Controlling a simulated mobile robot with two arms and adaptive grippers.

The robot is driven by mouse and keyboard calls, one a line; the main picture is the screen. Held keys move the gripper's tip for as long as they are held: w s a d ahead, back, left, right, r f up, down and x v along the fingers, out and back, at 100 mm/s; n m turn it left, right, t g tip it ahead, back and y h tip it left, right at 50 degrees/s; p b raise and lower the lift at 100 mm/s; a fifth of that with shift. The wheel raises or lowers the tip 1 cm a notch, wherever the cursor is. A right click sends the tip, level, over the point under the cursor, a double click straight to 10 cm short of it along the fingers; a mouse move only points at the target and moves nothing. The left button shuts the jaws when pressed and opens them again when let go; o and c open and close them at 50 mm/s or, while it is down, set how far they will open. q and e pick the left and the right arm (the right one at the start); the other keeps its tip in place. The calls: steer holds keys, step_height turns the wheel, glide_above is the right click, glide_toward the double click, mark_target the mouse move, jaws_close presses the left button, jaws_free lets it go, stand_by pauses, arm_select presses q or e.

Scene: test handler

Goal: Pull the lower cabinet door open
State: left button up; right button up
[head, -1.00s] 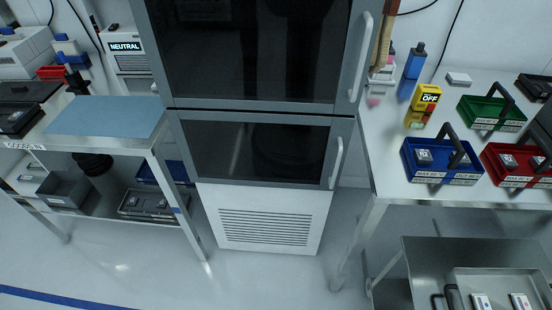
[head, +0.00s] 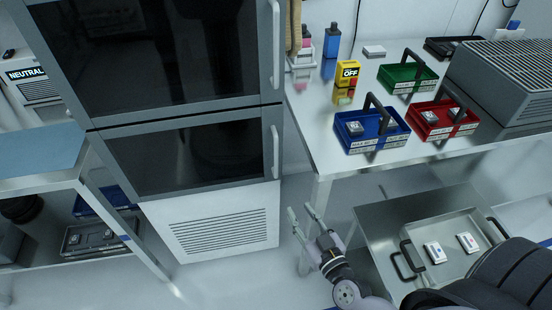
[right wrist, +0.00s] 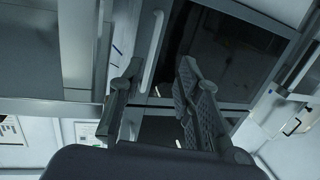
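The cabinet's lower door (head: 190,158) has dark glass in a grey frame and looks shut. Its pale vertical handle (head: 275,150) is at its right edge in the head view. My right gripper (head: 303,211) is open and empty, below and a little right of that handle, not touching it. In the right wrist view, the right gripper (right wrist: 158,82) shows its two fingers spread apart. A pale bar handle (right wrist: 152,50) on the cabinet shows beyond and between them, by dark glass. My left gripper is not in view.
A bench (head: 318,135) at right holds blue (head: 385,147), red (head: 436,132) and green (head: 418,84) totes. A steel cart (head: 375,222) with a tray stands under it. A vented panel (head: 220,232) is below the door. Floor in front is clear.

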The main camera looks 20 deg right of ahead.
mark_target(277, 160)
step_height(277, 160, up, 4)
steer(key=shift+m+t+h, duration=0.3)
steer(key=shift+t, duration=0.1)
steer(key=w, duration=1.7)
steer(key=shift+w+r, duration=0.1)
steer(key=shift+w, duration=0.2)
steer(key=shift+c, duration=0.5)
jaws_close()
